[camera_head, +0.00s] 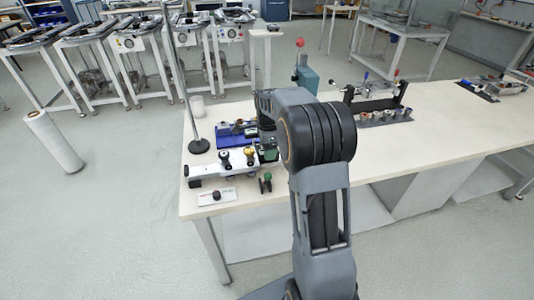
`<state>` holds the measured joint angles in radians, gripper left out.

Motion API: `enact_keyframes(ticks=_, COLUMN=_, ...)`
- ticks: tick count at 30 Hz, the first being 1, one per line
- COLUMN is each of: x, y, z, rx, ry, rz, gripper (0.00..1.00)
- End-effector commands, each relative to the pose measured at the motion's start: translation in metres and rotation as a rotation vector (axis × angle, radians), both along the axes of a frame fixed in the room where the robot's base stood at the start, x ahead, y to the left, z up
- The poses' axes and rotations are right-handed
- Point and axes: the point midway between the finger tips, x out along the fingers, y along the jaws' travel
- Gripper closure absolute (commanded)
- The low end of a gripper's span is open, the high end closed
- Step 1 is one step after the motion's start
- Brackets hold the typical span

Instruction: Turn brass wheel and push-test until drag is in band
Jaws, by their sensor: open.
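A white rail-like fixture (205,171) lies near the left end of the pale workbench. On it stand a small black knob (224,157) and a small yellow, brass-looking knob (249,153), which may be the brass wheel. My arm reaches over the bench from the front, and my gripper (267,151) points down at the fixture's right end, just right of the yellow knob. It is open. Its fingertips are small and dark here, and I cannot tell whether they touch anything. A white plate with red and dark marks (217,196) lies in front of the fixture; its reading is not legible.
A blue tray (232,137) with small parts lies behind the fixture. A thin pole on a round black base (199,146) stands left of it. A black rack (375,104) stands farther right. The bench's right front is clear.

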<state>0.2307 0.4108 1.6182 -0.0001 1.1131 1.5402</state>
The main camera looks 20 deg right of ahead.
Motion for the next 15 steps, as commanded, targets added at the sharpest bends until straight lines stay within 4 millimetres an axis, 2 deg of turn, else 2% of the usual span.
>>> enact_keyframes(ticks=6, x=0.000, y=0.000, z=-0.017, rx=0.000, ry=0.000, rz=0.000, gripper=0.36)
enact_keyframes(ticks=15, x=0.000, y=0.000, z=-0.020, rx=0.000, ry=-0.001, rz=0.000, gripper=0.36)
